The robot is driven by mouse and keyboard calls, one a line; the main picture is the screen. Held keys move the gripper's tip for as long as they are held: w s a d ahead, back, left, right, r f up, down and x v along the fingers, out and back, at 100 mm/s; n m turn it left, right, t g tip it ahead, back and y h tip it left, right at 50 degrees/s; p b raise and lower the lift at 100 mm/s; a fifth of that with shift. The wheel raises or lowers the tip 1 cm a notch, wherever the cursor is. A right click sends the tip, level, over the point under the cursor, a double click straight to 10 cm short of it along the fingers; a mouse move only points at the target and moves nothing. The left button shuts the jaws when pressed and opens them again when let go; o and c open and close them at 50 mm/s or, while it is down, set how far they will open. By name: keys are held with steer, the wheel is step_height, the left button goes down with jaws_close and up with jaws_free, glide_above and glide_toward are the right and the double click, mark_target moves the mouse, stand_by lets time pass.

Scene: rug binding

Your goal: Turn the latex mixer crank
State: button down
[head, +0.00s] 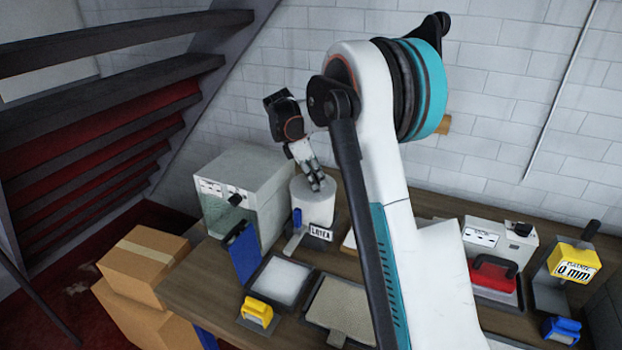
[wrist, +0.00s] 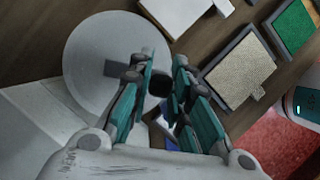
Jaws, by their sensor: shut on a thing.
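The latex mixer (head: 313,204) is a white cylinder with a small label at its base, standing on the wooden bench. In the wrist view its round grey lid (wrist: 100,50) fills the upper left, with a dark bar on it pointing toward my fingers. My gripper (head: 316,181) is over the mixer's lid in the head view. In the wrist view my gripper (wrist: 164,66) has its teal fingers on either side of the dark crank knob (wrist: 159,83) and is shut on it. The head view hides the crank behind the fingers.
A grey box (head: 245,182) stands left of the mixer, with a blue panel (head: 243,252) before it. A white-filled tray (head: 280,283), a beige mat tray (head: 340,302) and a yellow tool (head: 257,312) lie in front. A red-handled tool (head: 494,274) and yellow gauge (head: 574,262) stand right.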

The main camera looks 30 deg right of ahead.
steer(key=d+n, duration=0.1)
steer(key=n, duration=0.1)
steer(key=n+t, duration=0.1)
steer(key=d+n+t, duration=0.1)
steer(key=n, duration=0.1)
steer(key=shift+s+d+n+b, duration=0.15)
steer(key=shift+d+n+b, duration=0.15)
steer(key=shift+d, duration=0.05)
steer(key=d+n+t, duration=0.1)
steer(key=n, duration=0.1)
steer(key=d+n, duration=0.1)
steer(key=n, duration=0.1)
steer(key=shift+w+t, duration=0.4)
steer(key=n, duration=0.1)
steer(key=d+n+y, duration=0.1)
steer(key=n, duration=0.1)
steer(key=shift+w+t, duration=0.4)
steer(key=shift+w+d+n+t+y, duration=0.2)
steer(key=shift+w+n+y, duration=0.15)
steer(key=shift+n, duration=0.45)
steer(key=shift+w+d+n+t+y, duration=0.2)
steer(key=shift+w+n+y, duration=0.1)
steer(key=shift+n, duration=0.5)
steer(key=c, duration=1.5)
jaws_free()
